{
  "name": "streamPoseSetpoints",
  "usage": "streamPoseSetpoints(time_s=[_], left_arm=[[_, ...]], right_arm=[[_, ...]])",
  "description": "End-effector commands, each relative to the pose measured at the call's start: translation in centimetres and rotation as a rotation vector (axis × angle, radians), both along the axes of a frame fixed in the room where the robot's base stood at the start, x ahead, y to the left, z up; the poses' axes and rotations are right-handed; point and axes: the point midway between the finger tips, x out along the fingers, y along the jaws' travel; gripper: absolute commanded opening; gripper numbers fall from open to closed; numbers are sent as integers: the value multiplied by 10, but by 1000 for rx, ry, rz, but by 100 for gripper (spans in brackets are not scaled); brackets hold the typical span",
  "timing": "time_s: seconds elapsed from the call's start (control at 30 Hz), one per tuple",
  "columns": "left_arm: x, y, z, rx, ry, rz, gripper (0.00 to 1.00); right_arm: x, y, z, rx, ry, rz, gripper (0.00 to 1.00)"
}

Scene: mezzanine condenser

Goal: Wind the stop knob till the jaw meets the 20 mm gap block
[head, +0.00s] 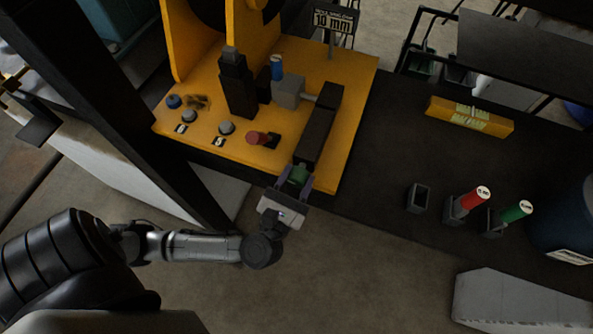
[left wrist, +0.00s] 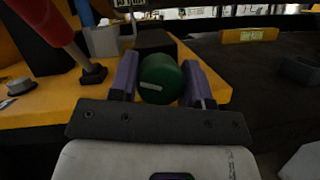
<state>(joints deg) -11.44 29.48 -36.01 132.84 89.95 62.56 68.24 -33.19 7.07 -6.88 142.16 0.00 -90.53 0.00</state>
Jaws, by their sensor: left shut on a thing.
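The stop knob is a green cylinder (head: 297,175) at the near end of a long dark housing (head: 317,127) on the yellow machine. My left gripper (head: 292,183) is shut on it. In the left wrist view the knob's round end (left wrist: 160,79), with a pale mark, sits between two purple fingers (left wrist: 160,84). A grey block (head: 288,92), seemingly the jaw, joins the housing by a short rod. A blue-topped piece (head: 277,66), seemingly the gap block, stands beside it near a dark block (head: 238,85). Whether they touch cannot be told. My right gripper is out of view.
A red-handled lever (head: 258,138) and several buttons (head: 227,127) lie left of the knob. A sign (head: 333,19) reads 10 mm. Red (head: 468,201) and green (head: 510,215) handled pieces stand in holders beside an empty holder (head: 418,197). A yellow labelled block (head: 469,117) lies behind.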

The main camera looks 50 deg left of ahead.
Motion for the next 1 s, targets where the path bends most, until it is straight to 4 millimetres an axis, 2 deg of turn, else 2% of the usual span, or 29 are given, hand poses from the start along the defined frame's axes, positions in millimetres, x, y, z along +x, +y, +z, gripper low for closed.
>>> streamPoseSetpoints(time_s=[0.27, 0.3, 0.57, 1.0], left_arm=[[0, 0, 0, 7, 1, -1, 20], [0, 0, 0, 7, 1, -1, 45], [0, 0, 0, 6, 1, -1, 69], [-4, -2, -3, 4, 2, -1, 69]], right_arm=[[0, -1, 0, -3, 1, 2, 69], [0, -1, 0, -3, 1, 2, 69], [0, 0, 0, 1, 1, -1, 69], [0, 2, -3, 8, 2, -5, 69]])
